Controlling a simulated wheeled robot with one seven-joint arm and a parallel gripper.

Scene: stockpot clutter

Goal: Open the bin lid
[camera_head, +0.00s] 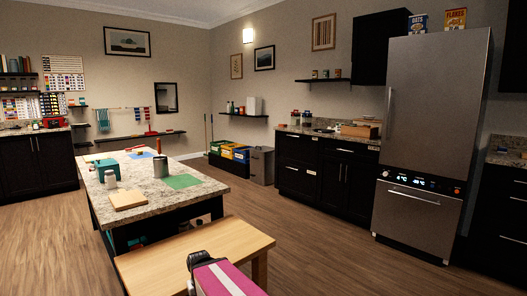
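A grey bin (262,168) stands on the floor against the far wall, at the right end of a row of coloured boxes. Its top (262,150) looks closed, though it is small and far off. A magenta and dark grey part at the bottom edge looks like my own arm. I see no gripper fingers, and nothing of mine is near the bin.
A stone-topped island (150,190) and wooden table (240,240) fill the near left. Open floor (310,225) lies right of them.

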